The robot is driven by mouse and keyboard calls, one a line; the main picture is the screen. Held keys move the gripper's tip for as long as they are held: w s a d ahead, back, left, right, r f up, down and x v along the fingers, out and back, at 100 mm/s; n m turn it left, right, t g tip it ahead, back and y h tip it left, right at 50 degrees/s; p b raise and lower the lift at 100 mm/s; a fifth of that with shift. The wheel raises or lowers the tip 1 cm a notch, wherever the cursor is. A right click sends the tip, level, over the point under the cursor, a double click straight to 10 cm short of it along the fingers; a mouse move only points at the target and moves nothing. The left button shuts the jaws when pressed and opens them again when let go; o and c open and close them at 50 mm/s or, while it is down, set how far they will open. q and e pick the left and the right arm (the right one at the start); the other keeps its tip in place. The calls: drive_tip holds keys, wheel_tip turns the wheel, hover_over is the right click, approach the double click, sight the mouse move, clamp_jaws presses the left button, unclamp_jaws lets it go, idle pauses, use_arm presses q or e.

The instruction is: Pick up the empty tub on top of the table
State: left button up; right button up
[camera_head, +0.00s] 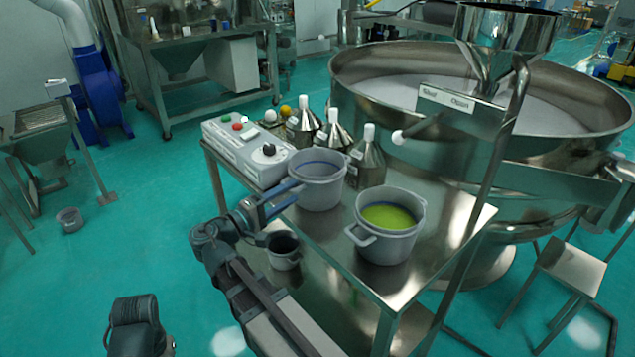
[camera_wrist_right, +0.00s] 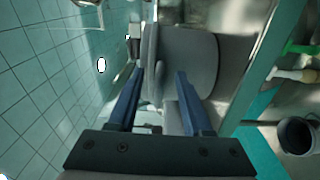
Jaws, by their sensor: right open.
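The empty tub (camera_head: 317,192) is grey with a thin blue band inside and stands upright on the metal table (camera_head: 450,215). A second grey tub (camera_head: 385,245) holding green material stands to its right. My right gripper (camera_head: 283,196) is open at the left side of the empty tub, by its handle. In the right wrist view its two blue fingers (camera_wrist_right: 160,76) point at the empty tub (camera_wrist_right: 190,60), with the handle around the gap between the fingertips. I cannot tell whether they touch it. My left gripper is not in view.
A control box (camera_head: 248,155) and several metal bottles (camera_head: 335,138) stand behind the empty tub. A large round sieve (camera_head: 480,130) rises behind the table. A dark-mouthed bucket (camera_head: 284,258) is below the tabletop. Open floor (camera_head: 150,235) lies left of the table.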

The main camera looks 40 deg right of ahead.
drive_tip(key=shift+w+d, duration=0.1)
drive_tip(key=shift+d, duration=0.85)
clamp_jaws()
idle(0.7)
